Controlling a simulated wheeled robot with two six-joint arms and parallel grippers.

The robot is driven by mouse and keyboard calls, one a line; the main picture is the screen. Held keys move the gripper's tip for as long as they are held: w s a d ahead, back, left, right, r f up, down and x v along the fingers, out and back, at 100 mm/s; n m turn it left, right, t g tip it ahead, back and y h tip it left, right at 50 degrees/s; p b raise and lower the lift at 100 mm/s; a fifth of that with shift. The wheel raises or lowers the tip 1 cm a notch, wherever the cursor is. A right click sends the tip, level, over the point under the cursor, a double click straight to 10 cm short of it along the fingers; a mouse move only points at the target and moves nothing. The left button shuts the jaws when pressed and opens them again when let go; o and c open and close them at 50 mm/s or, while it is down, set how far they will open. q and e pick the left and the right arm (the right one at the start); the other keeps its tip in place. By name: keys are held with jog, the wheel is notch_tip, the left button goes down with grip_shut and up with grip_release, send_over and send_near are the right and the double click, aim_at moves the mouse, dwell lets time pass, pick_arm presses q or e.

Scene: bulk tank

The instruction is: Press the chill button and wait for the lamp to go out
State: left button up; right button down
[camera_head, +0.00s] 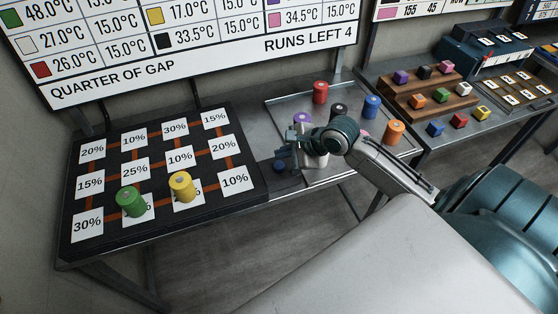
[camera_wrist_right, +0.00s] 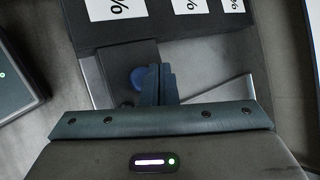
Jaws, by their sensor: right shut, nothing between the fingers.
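The chill button looks to be the round blue button (camera_head: 280,166) on a small dark box between the percentage board and the metal tray. In the right wrist view the blue button (camera_wrist_right: 138,78) lies just left of my fingertips. My right gripper (camera_head: 286,153) is shut and empty, close by the button; its shut fingers (camera_wrist_right: 160,82) point toward the box. I cannot tell whether they touch the button. I cannot make out a lit lamp on the box. My left gripper is not in view.
The dark board (camera_head: 248,183) carries a green cylinder (camera_head: 131,201) and a yellow cylinder (camera_head: 181,186). The metal tray (camera_head: 278,106) holds several cylinders, including red (camera_head: 320,92), blue (camera_head: 371,107) and orange (camera_head: 394,132). A temperature sign (camera_head: 200,58) stands behind, reading "RUNS LEFT 4".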

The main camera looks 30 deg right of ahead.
aim_at(283, 166)
jog(key=shift+f, duration=0.65)
dwell(1.5)
jog(key=shift+f+p, duration=0.25)
jog(key=shift+p, duration=0.25)
jog(key=shift+f, duration=0.2)
jog(key=shift+f, duration=0.5)
dwell(0.4)
jog(key=shift+r, duration=0.1)
jog(key=shift+r+p, duration=0.85)
jog(key=shift+p, duration=0.85)
